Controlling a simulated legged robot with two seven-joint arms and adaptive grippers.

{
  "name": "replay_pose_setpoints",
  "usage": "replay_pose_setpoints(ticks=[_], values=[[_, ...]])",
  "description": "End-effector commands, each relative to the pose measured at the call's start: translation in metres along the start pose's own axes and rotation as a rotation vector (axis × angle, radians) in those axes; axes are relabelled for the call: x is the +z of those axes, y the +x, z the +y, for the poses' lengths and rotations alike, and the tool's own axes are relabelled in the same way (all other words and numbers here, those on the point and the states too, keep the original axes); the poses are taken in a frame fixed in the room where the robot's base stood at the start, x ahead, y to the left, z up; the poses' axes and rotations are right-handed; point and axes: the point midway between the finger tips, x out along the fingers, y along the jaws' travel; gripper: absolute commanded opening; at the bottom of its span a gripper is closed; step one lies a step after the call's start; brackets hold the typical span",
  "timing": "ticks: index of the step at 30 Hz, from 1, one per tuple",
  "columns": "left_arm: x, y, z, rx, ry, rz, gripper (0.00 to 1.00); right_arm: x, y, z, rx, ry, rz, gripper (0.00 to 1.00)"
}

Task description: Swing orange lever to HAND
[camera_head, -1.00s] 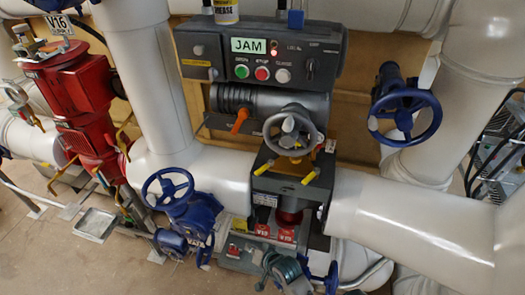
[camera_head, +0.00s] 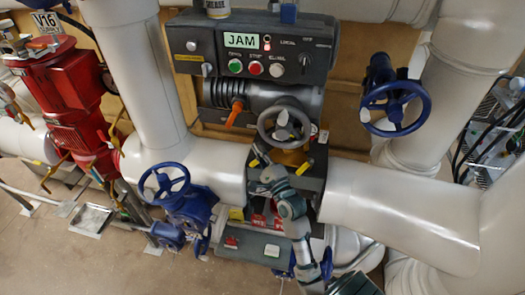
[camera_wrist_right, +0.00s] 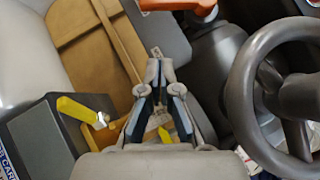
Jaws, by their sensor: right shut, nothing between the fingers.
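The orange lever (camera_head: 234,114) sticks out below the left end of the grey actuator cylinder, under the control panel, pointing down and left. It also shows at the top edge of the right wrist view (camera_wrist_right: 180,5). My right gripper (camera_head: 266,168) reaches up from below, in front of the valve body, lower and to the right of the lever. In the right wrist view its fingers (camera_wrist_right: 156,70) are together, holding nothing, and apart from the lever. The lettering around the lever is too small to read. My left gripper is not in view.
A grey handwheel (camera_head: 285,123) stands just right of the lever; it looms large in the right wrist view (camera_wrist_right: 285,95). Yellow handles, one in the wrist view (camera_wrist_right: 80,110), flank the valve body. A panel (camera_head: 250,45) reads JAM. Blue handwheels (camera_head: 395,108) and white pipes surround it.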

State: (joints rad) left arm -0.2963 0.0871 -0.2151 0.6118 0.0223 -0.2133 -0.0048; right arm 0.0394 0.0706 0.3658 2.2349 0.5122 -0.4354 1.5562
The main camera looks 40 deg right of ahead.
Motion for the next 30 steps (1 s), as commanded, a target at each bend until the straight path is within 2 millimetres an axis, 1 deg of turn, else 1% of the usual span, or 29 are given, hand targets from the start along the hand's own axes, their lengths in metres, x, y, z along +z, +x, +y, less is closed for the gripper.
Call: replay_pose_setpoints(ticks=[1, 6, 8, 12, 19, 30], values=[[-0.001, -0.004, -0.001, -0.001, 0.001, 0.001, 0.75, 0.001, 0.013, -0.003, -0.002, -0.001, -0.001, 0.0], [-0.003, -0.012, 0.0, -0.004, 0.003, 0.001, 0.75, -0.004, 0.05, -0.002, 0.001, 0.002, 0.001, 0.0], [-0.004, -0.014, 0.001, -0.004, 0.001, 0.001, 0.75, -0.004, 0.061, -0.002, 0.001, 0.0, 0.001, 0.0], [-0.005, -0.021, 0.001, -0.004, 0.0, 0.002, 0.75, 0.01, 0.076, -0.002, 0.001, 0.006, 0.001, 0.0], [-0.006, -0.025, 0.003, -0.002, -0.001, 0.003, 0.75, 0.023, 0.086, 0.0, 0.002, 0.002, 0.001, 0.0], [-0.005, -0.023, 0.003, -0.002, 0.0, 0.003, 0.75, 0.026, 0.087, 0.002, -0.005, 0.008, 0.0, 0.0]])
